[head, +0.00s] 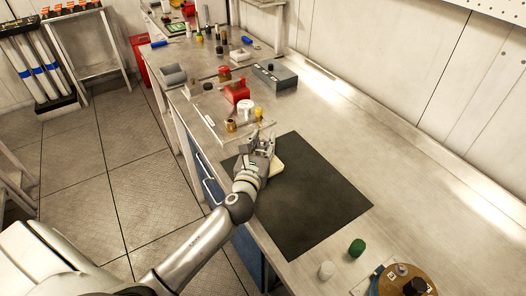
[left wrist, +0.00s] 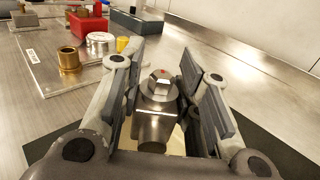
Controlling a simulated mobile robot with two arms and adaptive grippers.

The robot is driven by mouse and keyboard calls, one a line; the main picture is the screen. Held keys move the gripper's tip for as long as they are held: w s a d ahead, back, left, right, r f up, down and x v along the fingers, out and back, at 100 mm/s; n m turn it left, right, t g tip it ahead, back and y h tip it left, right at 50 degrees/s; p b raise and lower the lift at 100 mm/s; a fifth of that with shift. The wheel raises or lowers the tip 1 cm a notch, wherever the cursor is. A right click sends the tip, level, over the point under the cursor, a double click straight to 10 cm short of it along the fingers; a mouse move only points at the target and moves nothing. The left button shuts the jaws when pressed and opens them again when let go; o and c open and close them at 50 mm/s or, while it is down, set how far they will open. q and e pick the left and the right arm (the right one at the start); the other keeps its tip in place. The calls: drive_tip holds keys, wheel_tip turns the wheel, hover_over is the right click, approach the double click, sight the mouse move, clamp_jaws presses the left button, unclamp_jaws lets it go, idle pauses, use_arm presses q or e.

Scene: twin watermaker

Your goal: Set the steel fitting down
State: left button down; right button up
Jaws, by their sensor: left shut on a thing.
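The steel fitting (left wrist: 158,95) is a shiny metal piece with a hexagonal top and a small red mark on it. It stands between the fingers of my left gripper (head: 262,146), which is shut on it. In the head view the fitting is mostly hidden by the gripper. The gripper is over the far part of the black mat (head: 310,205). A pale cream pad (head: 277,169) shows beside and below the gripper. I cannot tell whether the fitting touches it. My right gripper is not in view.
A clear plate (left wrist: 47,76) beyond the mat holds a brass fitting (left wrist: 69,60), a white cap (left wrist: 100,42) and a yellow piece (head: 258,114). A red block (head: 237,92) and a grey box (head: 275,75) are farther back. A green cap (head: 357,247) is near. Most of the mat is clear.

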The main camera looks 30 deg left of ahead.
sight(263, 149)
use_arm(q)
drive_tip(key=shift+w+a+f, duration=0.15)
drive_tip(key=shift+w+f, duration=0.1)
drive_tip(key=shift+f, duration=0.1)
wheel_tip(263, 149, down, 3)
drive_tip(key=shift+r+b, duration=0.2)
drive_tip(key=shift+b, duration=0.35)
drive_tip(key=shift+f, duration=0.15)
drive_tip(key=shift+f, duration=0.1)
drive_tip(key=c, duration=1.5)
unclamp_jaws()
drive_tip(key=shift+f, duration=0.15)
drive_tip(key=o, duration=0.4)
